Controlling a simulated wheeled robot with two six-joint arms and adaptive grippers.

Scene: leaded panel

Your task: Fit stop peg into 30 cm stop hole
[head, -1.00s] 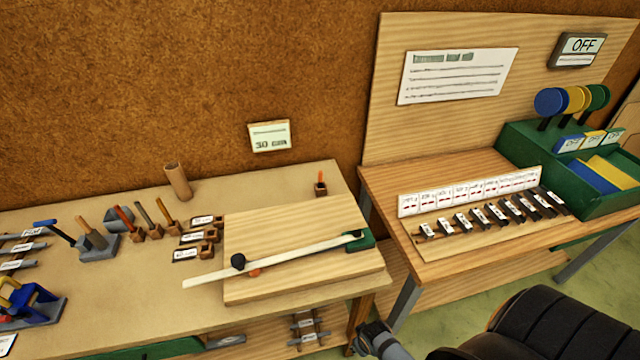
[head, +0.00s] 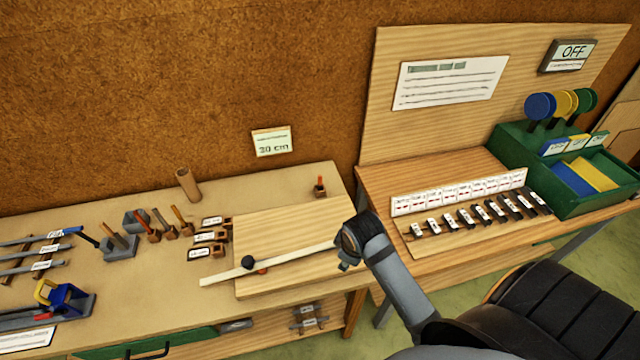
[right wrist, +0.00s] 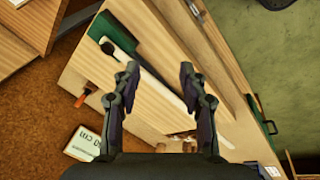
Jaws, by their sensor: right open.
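A small red-orange peg (head: 320,184) stands in a dark holder at the back right of the left table; it also shows at the left of the right wrist view (right wrist: 82,97). A wooden board (head: 285,226) carries a long pale bar (head: 295,259) with a black knob (head: 247,262). An orange piece (head: 261,270) shows partly beneath the bar. My right gripper (right wrist: 158,75) is open and empty above the board, apart from the peg. In the head view my right arm hides the bar's right end and its green block (right wrist: 113,35). I cannot make out a stop hole.
A "30 cm" sign (head: 272,141) hangs on the wall behind the table. Labelled wooden blocks (head: 207,236), several handled tools (head: 160,225) and a brown cylinder (head: 188,184) stand left of the board. A second bench (head: 450,172) stands to the right.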

